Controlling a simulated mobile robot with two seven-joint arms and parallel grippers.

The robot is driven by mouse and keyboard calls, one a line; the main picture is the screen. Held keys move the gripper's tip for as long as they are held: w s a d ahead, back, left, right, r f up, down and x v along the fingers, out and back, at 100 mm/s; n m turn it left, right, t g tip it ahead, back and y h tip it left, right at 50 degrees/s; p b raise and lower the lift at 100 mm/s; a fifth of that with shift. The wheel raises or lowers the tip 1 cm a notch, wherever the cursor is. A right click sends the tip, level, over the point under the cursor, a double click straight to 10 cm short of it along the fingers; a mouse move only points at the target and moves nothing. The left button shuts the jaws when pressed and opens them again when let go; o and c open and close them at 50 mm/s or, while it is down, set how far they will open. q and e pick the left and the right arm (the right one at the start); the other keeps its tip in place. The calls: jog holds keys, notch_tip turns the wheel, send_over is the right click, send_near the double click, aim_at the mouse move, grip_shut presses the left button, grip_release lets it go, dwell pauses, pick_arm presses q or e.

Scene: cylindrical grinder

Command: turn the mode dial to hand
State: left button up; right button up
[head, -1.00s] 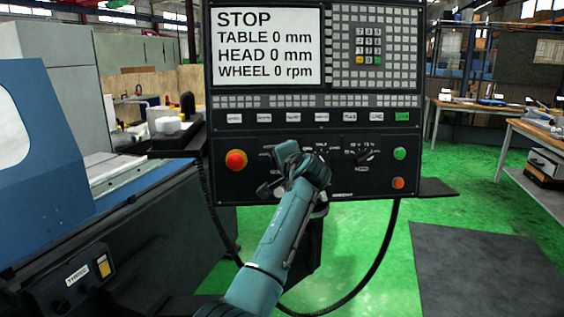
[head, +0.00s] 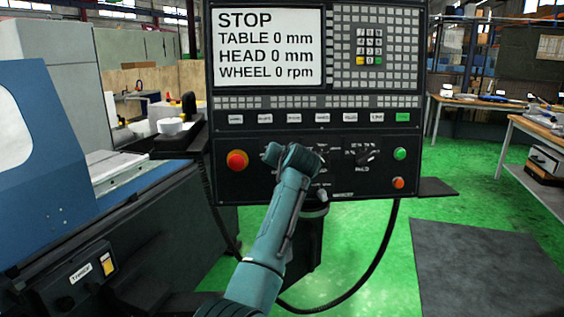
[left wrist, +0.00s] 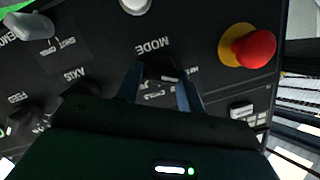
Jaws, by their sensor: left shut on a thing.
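The mode dial (left wrist: 162,72) is a small black knob on the dark panel, under the label MODE, which appears upside down in the left wrist view. My left gripper (left wrist: 163,88) is shut on it, with one finger on each side. Which mark the dial points to cannot be made out, as the knob is dark and the marks are partly covered. In the head view my left gripper (head: 275,155) is against the lower panel, and my wrist hides the dial there. My right gripper is not in view.
A red stop button (head: 236,160) sits left of my gripper; it also shows in the left wrist view (left wrist: 254,49). Green (head: 400,153) and orange (head: 398,183) buttons and another dial (head: 367,153) lie to the right. The screen (head: 266,47) reads STOP.

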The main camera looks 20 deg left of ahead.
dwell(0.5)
pick_arm(q)
jog(key=o, duration=1)
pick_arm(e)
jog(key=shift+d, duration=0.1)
